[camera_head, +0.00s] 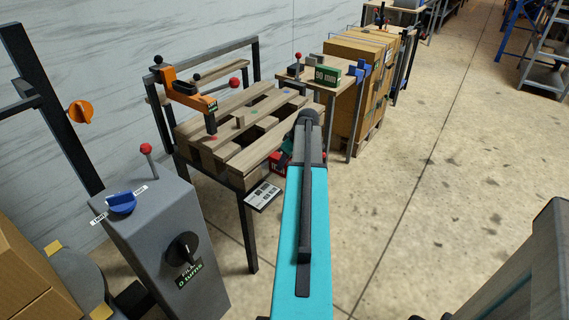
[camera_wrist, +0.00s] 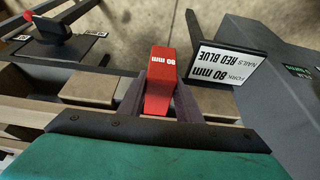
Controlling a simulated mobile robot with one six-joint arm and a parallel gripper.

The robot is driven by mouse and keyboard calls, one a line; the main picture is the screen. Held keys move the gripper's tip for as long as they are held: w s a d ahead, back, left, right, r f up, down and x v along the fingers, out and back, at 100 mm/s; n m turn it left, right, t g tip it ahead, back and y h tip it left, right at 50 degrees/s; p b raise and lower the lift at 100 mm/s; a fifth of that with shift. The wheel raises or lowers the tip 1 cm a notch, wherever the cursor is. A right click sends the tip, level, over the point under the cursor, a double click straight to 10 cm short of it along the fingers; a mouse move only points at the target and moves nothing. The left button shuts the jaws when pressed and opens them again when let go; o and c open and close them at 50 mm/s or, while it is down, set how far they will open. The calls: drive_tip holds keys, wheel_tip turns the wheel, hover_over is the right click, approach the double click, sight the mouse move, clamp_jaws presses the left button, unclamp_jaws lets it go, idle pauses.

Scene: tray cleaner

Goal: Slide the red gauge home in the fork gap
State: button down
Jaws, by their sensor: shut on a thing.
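The red gauge (camera_wrist: 160,75), a block marked "80 mm", is held between the two grey fingers of my gripper (camera_wrist: 159,100) in the wrist view. In the head view part of the red gauge (camera_head: 276,161) shows at the pallet's near right side; my arm hides the rest and the gripper. The wooden pallet (camera_head: 226,151) lies on a dark-framed stand. In the wrist view, pale pallet blocks (camera_wrist: 88,87) lie to the left and right of the gripper. I cannot tell whether the gauge is inside the fork gap.
A sign (camera_wrist: 228,65) reading "FORK: 80 mm, NAILS: RED BLUE" hangs close right of the gauge. A green "90 mm" block (camera_head: 327,75) stands on a shelf behind. An orange tool (camera_head: 187,92) is over the pallet's left. A grey control box (camera_head: 165,235) stands front left.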

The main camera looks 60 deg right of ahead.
drive_tip(key=c, duration=1.2)
unclamp_jaws()
drive_tip(key=shift+r, duration=0.1)
drive_tip(key=v, duration=1.3)
drive_tip(key=shift+r+b, duration=0.35)
drive_tip(key=shift+s, duration=0.2)
